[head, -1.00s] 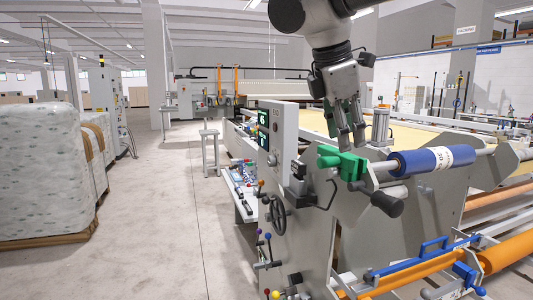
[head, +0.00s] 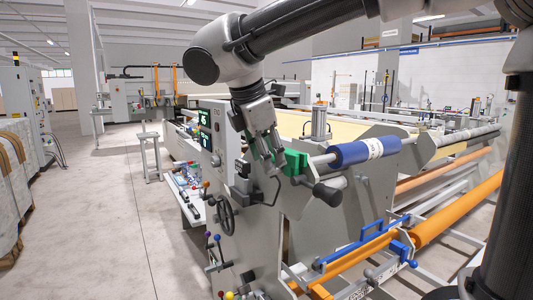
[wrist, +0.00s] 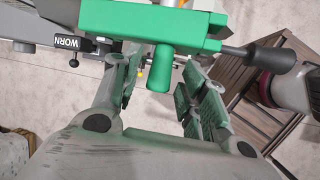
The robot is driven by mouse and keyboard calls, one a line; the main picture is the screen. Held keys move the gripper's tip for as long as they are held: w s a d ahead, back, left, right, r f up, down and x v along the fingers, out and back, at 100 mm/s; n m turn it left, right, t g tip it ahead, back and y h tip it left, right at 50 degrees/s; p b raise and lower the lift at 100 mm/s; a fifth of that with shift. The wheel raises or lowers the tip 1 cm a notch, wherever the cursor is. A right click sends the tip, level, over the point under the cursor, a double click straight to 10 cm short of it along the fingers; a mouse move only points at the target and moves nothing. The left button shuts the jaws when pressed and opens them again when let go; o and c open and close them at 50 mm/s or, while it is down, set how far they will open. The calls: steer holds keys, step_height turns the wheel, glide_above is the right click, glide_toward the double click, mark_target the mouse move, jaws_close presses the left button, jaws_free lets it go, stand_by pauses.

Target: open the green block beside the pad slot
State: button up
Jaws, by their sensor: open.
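The green block (head: 296,161) sits at the near end of the blue roll's shaft on the grey machine frame. In the wrist view the green block (wrist: 150,24) spans the top, with a rounded green stub (wrist: 159,79) pointing down from it. My gripper (head: 272,157) is open, its fingers angled down close against the block's left side. In the wrist view my gripper (wrist: 163,88) has its green-padded fingers apart on either side of the stub. I cannot tell whether they touch it. I cannot make out the pad slot.
A black-gripped lever (head: 326,194) sticks out below the block. The blue roll (head: 364,151) lies to its right. A control panel (head: 207,135) and a handwheel (head: 225,215) are at left. Orange rollers (head: 455,210) are low at right. Open floor (head: 110,220) lies left.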

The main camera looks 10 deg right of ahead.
jaws_close()
